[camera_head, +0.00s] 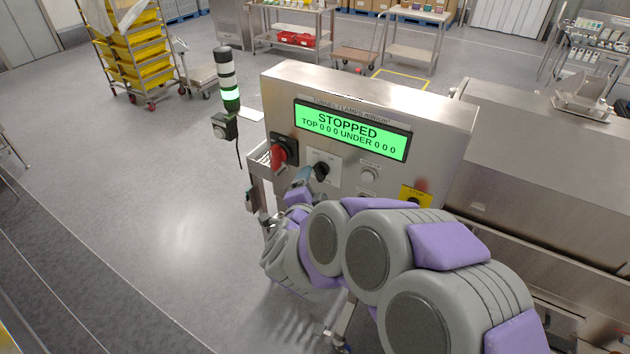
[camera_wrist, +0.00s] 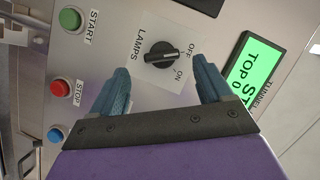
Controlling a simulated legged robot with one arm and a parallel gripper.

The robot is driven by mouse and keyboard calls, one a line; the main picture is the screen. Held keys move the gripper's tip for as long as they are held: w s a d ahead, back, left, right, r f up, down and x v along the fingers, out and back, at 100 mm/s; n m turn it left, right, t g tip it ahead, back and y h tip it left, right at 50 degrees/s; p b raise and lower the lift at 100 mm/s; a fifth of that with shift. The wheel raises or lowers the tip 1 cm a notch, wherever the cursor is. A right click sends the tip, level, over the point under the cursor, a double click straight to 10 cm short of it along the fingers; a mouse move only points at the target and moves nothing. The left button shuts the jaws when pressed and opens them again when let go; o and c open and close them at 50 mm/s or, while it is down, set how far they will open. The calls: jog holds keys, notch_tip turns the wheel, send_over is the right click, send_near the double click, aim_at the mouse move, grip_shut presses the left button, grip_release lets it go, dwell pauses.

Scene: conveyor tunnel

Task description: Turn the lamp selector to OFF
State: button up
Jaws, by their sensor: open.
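The lamp selector is a black rotary knob on a white plate marked LAMPS, OFF and ON. In the wrist view the knob (camera_wrist: 160,55) sits between and just beyond my fingertips, its bar lying nearly level across the picture. Its right end points towards the OFF and ON labels; I cannot tell which one it is set to. In the head view the knob (camera_head: 321,170) is below the display. My gripper (camera_wrist: 163,74) is open, one blue finger on each side of the knob, with no visible contact. In the head view my gripper (camera_head: 302,178) is partly hidden by my arm.
A red rotary switch (camera_head: 279,154) is close left of the selector. The green display (camera_head: 350,130) reads STOPPED. A green START button (camera_wrist: 70,18), red STOP button (camera_wrist: 61,89) and blue button (camera_wrist: 55,135) lie left in the wrist view.

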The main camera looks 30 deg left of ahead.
jog(key=b+v, duration=0.1)
jog(key=v, duration=1.1)
jog(key=shift+a+f, duration=0.2)
